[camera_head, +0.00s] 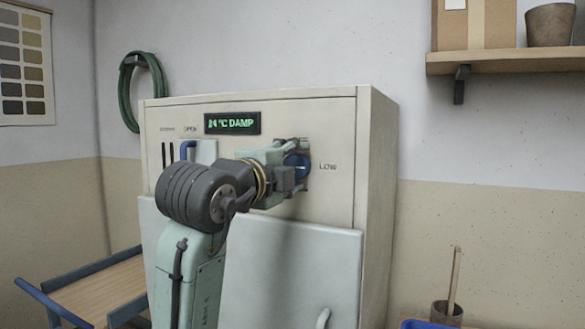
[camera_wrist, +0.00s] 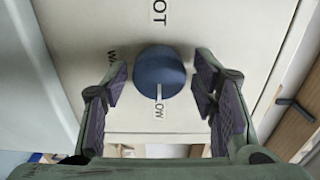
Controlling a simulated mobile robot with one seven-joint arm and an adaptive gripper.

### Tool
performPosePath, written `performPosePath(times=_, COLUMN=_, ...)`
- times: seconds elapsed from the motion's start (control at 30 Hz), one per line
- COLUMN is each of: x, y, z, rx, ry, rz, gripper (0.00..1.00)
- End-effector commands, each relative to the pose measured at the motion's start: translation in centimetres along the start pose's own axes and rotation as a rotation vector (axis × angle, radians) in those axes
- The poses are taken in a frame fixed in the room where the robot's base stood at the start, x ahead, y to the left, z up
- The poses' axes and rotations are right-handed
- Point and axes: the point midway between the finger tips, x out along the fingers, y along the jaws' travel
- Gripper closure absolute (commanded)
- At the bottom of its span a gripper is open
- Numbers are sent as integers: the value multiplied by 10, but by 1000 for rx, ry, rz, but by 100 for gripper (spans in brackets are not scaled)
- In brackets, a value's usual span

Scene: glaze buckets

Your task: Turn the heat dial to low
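The heat dial (camera_wrist: 158,72) is a round blue knob on the cabinet's cream front. In the wrist view its white pointer line points down in the picture, towards a partly hidden label (camera_wrist: 158,111) reading "OW". A label ending "OT" (camera_wrist: 160,12) is above it. In the head view the dial (camera_head: 299,161) is largely hidden behind my gripper (camera_head: 290,165), with the word LOW (camera_head: 328,167) to its right. My gripper (camera_wrist: 160,85) is open, with one dark-padded finger on each side of the dial and a visible gap on both sides.
The kiln-like cabinet (camera_head: 376,190) has a lit display (camera_head: 232,123) reading about "24 °C DAMP", slots and a blue handle at left, and a pale door (camera_head: 290,270) below. A shelf (camera_head: 510,62) is at upper right. A wooden-topped cart (camera_head: 105,292) stands at lower left.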

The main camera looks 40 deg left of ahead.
Motion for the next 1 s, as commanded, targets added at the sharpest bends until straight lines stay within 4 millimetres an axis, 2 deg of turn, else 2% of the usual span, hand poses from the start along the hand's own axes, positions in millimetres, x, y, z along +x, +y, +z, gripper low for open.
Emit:
performPosePath(times=0.33, x=0, y=0, z=0, rx=0, ry=0, rz=1, gripper=40)
performPosePath(times=0.47, x=-8, y=0, z=1, rx=-1, ry=0, rz=-1, gripper=40)
performPosePath(times=0.57, x=-24, y=0, z=1, rx=1, ry=-3, rz=-2, gripper=40)
performPosePath(times=0.8, x=-75, y=0, z=1, rx=1, ry=-2, rz=-1, gripper=40)
performPosePath(times=1.0, x=-108, y=0, z=0, rx=0, ry=-1, rz=0, gripper=40)
